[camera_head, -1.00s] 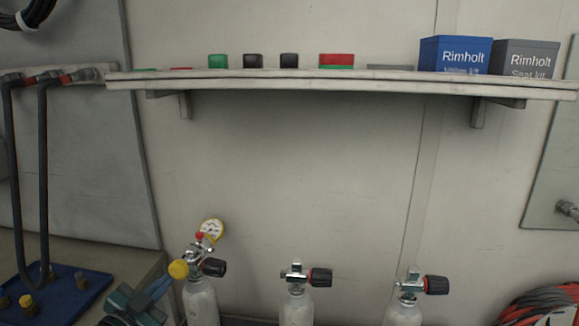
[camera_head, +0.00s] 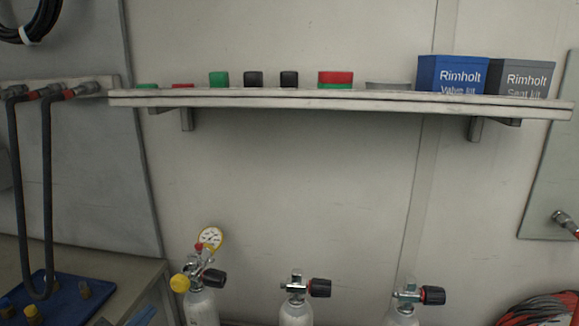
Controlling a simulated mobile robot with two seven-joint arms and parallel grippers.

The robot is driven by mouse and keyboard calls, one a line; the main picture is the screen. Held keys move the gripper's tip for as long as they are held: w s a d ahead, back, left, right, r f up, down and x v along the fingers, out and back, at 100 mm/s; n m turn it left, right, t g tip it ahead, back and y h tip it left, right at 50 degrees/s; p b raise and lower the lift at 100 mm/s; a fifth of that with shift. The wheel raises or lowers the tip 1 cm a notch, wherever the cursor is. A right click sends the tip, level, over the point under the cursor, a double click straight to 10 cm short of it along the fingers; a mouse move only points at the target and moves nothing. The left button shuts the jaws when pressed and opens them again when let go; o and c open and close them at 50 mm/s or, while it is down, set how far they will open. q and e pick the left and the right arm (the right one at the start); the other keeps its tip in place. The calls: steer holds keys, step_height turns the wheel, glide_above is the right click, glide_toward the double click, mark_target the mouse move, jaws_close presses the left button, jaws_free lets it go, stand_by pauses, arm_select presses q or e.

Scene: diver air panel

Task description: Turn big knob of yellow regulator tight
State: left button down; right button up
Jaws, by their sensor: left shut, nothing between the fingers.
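The yellow regulator sits on the valve of the left cylinder (camera_head: 201,308). Its big yellow knob (camera_head: 180,283) points left, and a round yellow-rimmed gauge (camera_head: 211,238) stands above it with a small red part beside it. The black valve knob (camera_head: 214,279) of that cylinder points right. My left gripper (camera_head: 140,317) shows only as blue fingers at the bottom edge, left of and below the yellow knob and apart from it. It is shut and empty. The rest of it is below the picture. My right gripper is not in view.
Two more cylinders, middle (camera_head: 295,314) and right (camera_head: 402,314), stand to the right with black knobs. A blue tray (camera_head: 75,305) with fittings lies at left below hanging hoses (camera_head: 20,190). A shelf (camera_head: 330,98) with caps and boxes crosses above. The wall between is bare.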

mark_target(180, 283)
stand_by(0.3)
arm_select(q)
steer(key=w+d+r+m+b, duration=0.1)
steer(key=w+m+b, duration=0.4)
steer(key=m, duration=0.6)
steer(key=shift+w+r+y+b, duration=0.3)
steer(key=shift+r+y+b, duration=0.1)
steer(key=shift+r, duration=0.05)
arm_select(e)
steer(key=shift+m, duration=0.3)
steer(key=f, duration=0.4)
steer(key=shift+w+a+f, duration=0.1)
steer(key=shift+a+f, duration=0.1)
arm_select(q)
steer(key=shift+d, duration=0.15)
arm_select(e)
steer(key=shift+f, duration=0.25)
arm_select(q)
steer(key=shift+s+d+p, duration=0.2)
steer(key=shift+d+p, duration=0.15)
steer(key=shift+d, duration=0.15)
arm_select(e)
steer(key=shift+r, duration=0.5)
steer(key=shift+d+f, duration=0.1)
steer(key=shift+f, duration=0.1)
